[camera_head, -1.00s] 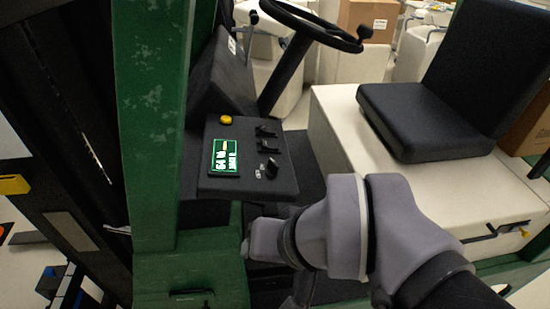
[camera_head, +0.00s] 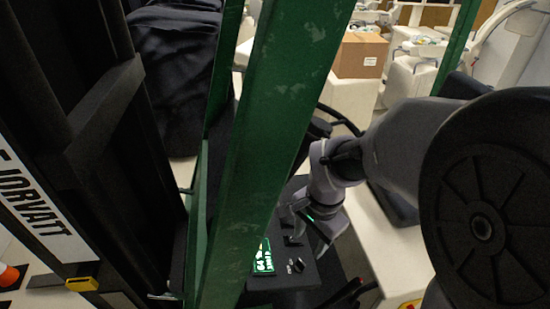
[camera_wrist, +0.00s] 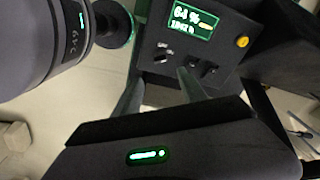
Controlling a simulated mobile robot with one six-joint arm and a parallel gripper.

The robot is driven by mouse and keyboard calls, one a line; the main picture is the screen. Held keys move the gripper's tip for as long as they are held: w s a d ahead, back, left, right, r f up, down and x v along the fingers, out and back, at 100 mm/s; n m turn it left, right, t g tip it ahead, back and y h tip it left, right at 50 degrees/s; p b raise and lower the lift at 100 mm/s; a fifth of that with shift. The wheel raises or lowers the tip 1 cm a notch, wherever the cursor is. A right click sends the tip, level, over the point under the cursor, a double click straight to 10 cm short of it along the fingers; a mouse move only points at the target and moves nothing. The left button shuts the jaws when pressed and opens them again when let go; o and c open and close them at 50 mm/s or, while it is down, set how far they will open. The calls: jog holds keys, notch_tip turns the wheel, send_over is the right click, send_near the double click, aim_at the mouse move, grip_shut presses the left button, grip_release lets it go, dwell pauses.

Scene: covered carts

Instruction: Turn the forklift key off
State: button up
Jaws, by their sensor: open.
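The forklift's dark control panel (camera_head: 288,290) carries a lit green display, levers and the key. The key (camera_head: 297,265) is a small black knob beside white lettering near the panel's lower edge. It also shows in the wrist view (camera_wrist: 163,55), just beyond my fingertips and roughly between their lines. My gripper (camera_wrist: 158,82) is open, with its two grey fingers apart and nothing between them. In the head view my gripper (camera_head: 290,215) is over the panel's far part; its fingertips are hard to make out. Contact with the panel cannot be told.
A green mast post (camera_head: 255,140) hides part of the panel in the head view.

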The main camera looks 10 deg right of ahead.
aim_at(302, 263)
jog(key=f, duration=0.4)
jog(key=f+b, duration=0.1)
jog(key=f, duration=0.3)
jog(key=w+f, duration=0.1)
jog(key=f, duration=0.3)
jog(key=shift+a, duration=0.35)
jog(key=shift+r, duration=0.1)
jog(key=shift+c, duration=0.2)
grip_shut()
